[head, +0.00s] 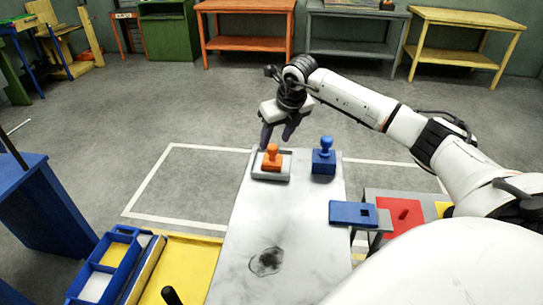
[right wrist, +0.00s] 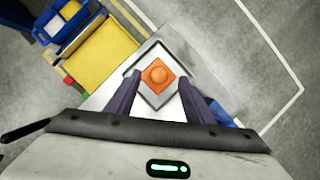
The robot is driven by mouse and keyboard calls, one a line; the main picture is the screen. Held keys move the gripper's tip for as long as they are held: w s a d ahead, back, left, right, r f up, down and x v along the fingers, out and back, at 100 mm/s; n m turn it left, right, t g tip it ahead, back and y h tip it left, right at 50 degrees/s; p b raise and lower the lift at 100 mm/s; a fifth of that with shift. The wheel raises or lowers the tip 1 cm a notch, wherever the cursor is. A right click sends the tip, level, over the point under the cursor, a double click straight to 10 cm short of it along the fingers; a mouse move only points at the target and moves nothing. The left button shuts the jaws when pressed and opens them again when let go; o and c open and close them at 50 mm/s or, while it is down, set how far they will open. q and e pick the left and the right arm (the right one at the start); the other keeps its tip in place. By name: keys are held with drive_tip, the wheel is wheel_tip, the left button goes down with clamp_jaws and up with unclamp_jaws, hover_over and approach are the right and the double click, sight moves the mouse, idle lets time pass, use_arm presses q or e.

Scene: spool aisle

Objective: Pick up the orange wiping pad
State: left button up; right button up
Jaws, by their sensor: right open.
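The orange wiping pad (head: 272,157) has a knob handle and sits in a pale grey tray (head: 257,175) at the far end of the white table (head: 240,245). My right gripper (head: 277,140) is open and empty above and just behind the pad. In the right wrist view the pad (right wrist: 157,76) shows between and beyond the two dark fingers of my right gripper (right wrist: 155,88), apart from them. A similar blue pad (head: 323,160) stands to the right of the orange one. My left gripper is not in view.
A dark smudge (head: 267,262) marks the table. A blue bin (head: 105,265) and yellow surface (head: 185,265) lie left. Work benches stand far back.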

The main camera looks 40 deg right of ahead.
sight(272, 146)
drive_tip(key=x, duration=0.4)
drive_tip(key=shift+s+a+p, duration=0.1)
drive_tip(key=shift+a+p, duration=0.05)
drive_tip(key=shift+p, duration=0.25)
drive_tip(key=shift+w+f, duration=0.2)
drive_tip(key=shift+f, duration=0.25)
drive_tip(key=c, duration=1.1)
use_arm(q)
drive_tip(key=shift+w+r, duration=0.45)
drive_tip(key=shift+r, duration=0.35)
use_arm(e)
drive_tip(key=shift+c, duration=0.2)
drive_tip(key=shift+r, duration=0.1)
drive_tip(key=shift+r, duration=0.25)
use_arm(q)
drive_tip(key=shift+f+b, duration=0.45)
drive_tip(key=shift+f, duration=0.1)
use_arm(e)
wheel_tip(272, 146, up, 9)
drive_tip(key=shift+r, duration=0.25)
